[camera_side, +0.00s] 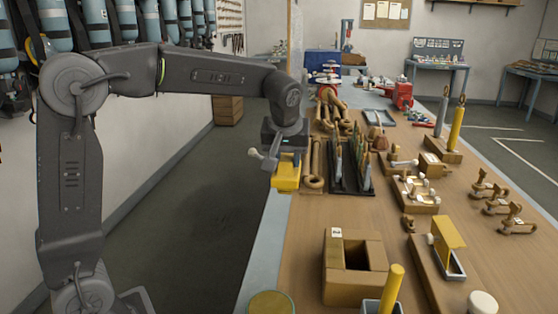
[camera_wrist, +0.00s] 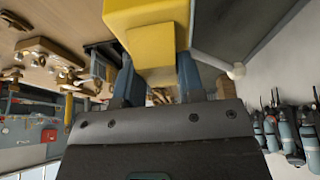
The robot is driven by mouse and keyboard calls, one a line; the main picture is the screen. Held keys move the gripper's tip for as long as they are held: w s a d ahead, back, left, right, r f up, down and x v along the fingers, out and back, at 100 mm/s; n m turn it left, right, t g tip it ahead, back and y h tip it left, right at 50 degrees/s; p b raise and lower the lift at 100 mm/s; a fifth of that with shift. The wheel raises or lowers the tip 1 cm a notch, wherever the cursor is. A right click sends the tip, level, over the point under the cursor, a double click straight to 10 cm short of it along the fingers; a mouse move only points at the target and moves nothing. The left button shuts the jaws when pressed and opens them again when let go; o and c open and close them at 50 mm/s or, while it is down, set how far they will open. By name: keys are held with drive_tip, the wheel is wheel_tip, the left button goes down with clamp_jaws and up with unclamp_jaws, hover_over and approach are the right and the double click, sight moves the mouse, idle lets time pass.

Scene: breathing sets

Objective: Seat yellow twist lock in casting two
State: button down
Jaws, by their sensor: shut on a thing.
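The yellow twist lock (camera_side: 286,172) is in my gripper (camera_side: 288,158), over the bench's left edge. In the wrist view, the yellow block (camera_wrist: 150,35) sits between the two blue-grey fingers of my gripper (camera_wrist: 158,75). A grey rod with a pale knob (camera_side: 254,152) sticks out to the left beside the block; it also shows in the wrist view (camera_wrist: 236,71). A wooden box-shaped casting (camera_side: 338,286) with a square opening and a small white number label stands at the near part of the bench, lower right of my gripper and apart from it. The label looks like a two.
A yellow cylinder (camera_side: 393,287) stands beside the casting. A yellow plate (camera_side: 448,236) stands in a tray further right. Bare bench (camera_side: 300,238) lies left of the casting.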

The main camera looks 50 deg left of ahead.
drive_tip(key=d+r, duration=0.2)
drive_tip(key=d, duration=1.9)
drive_tip(key=shift+d+r, duration=0.25)
drive_tip(key=shift+r, duration=0.1)
drive_tip(key=shift+f, duration=0.15)
drive_tip(key=shift+f, duration=2.75)
drive_tip(key=shift+f, duration=2.05)
drive_tip(key=c, duration=0.6)
unclamp_jaws()
drive_tip(key=shift+c, duration=0.2)
drive_tip(key=shift+f, duration=0.15)
drive_tip(key=v, duration=1.4)
